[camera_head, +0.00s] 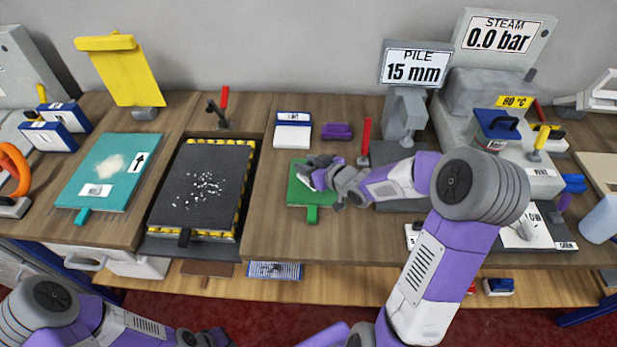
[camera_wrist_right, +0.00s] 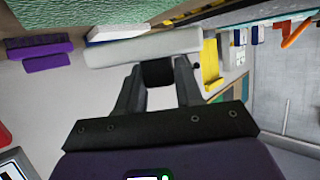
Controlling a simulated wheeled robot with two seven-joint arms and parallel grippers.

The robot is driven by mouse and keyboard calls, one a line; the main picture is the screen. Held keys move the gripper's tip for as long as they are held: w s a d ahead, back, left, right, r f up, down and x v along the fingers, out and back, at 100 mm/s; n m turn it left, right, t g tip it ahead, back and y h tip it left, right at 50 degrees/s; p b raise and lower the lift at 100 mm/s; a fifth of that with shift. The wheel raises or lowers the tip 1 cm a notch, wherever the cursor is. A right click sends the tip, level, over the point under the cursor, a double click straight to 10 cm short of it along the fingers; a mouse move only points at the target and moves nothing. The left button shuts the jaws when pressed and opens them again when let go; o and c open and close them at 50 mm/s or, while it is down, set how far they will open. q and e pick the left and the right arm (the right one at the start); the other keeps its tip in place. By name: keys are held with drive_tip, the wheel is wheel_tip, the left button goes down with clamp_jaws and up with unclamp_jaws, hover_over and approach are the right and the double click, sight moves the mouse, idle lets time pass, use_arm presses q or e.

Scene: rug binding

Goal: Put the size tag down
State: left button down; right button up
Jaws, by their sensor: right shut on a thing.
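My right gripper (camera_head: 318,174) is over the small green rug piece (camera_head: 299,197) in the middle of the bench. In the right wrist view its fingers (camera_wrist_right: 157,74) are shut on a pale flat tag (camera_wrist_right: 120,50), seen edge-on as a bar. The green textured surface (camera_wrist_right: 110,9) is close beyond the tag; I cannot tell whether they touch. In the head view the gripper mostly hides the tag. My left gripper (camera_head: 205,338) is low at the bottom edge, away from the bench things, and its jaws are unclear.
A teal rug (camera_head: 122,165) with a white tag (camera_head: 97,190) lies at left. Beside it is a dark tray (camera_head: 200,185) with white specks. Behind the green piece are a white-and-blue box (camera_head: 292,136) and a purple block (camera_head: 336,131). A red lever (camera_head: 366,135) stands nearby.

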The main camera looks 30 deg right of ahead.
wheel_tip(320, 180, down, 4)
drive_tip(key=shift+r+b, duration=0.1)
drive_tip(key=shift+b, duration=0.65)
drive_tip(key=shift+r, duration=0.1)
drive_tip(key=shift+f, duration=0.2)
drive_tip(key=o, duration=1)
drive_tip(key=shift+r, duration=0.1)
